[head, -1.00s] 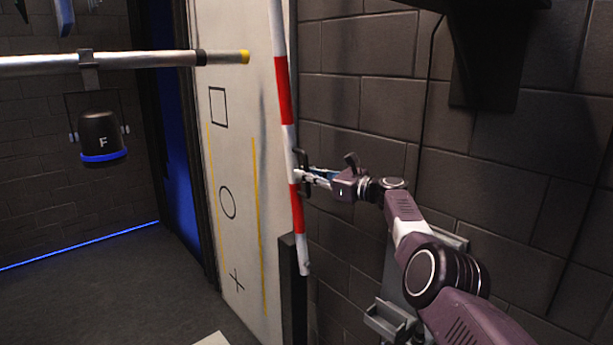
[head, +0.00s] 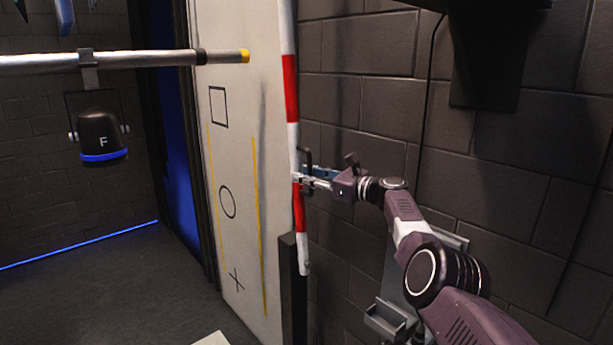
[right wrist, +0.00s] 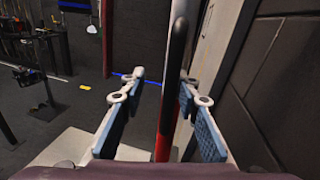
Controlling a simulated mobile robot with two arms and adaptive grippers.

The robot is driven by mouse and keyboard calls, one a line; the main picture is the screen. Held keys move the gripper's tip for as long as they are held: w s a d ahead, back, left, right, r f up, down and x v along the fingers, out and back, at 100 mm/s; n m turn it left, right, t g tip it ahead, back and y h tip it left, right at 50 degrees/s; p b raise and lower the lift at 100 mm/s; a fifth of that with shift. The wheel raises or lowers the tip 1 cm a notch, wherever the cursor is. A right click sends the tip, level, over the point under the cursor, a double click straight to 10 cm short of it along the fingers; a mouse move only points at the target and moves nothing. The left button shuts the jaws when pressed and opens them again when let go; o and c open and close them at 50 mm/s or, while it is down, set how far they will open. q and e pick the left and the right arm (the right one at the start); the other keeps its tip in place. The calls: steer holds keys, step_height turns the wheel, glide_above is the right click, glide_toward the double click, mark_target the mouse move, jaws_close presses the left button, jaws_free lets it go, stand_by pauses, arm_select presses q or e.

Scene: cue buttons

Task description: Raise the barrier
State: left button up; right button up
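The barrier is a red-and-white striped pole (head: 291,88). It stands almost upright in the head view, leaning slightly left at the top, beside a dark post (head: 287,285). A dark handle (head: 308,158) sits on its right side. My right gripper (head: 300,179) is at the pole, just below the handle's middle. In the right wrist view the two blue-padded fingers (right wrist: 161,82) are spread apart. A dark bar (right wrist: 175,65) and a red stretch of the pole (right wrist: 163,130) show between them, with gaps visible. My left gripper is not in view.
A pale panel (head: 238,130) with a square, a circle and a cross stands behind the pole. A brick wall (head: 470,170) is close on the right. A horizontal metal bar (head: 150,59) carries a hanging dark lamp marked F (head: 101,132).

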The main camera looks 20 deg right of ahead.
steer(key=shift+s, duration=0.1)
steer(key=v, duration=1.2)
stand_by(0.4)
stand_by(0.4)
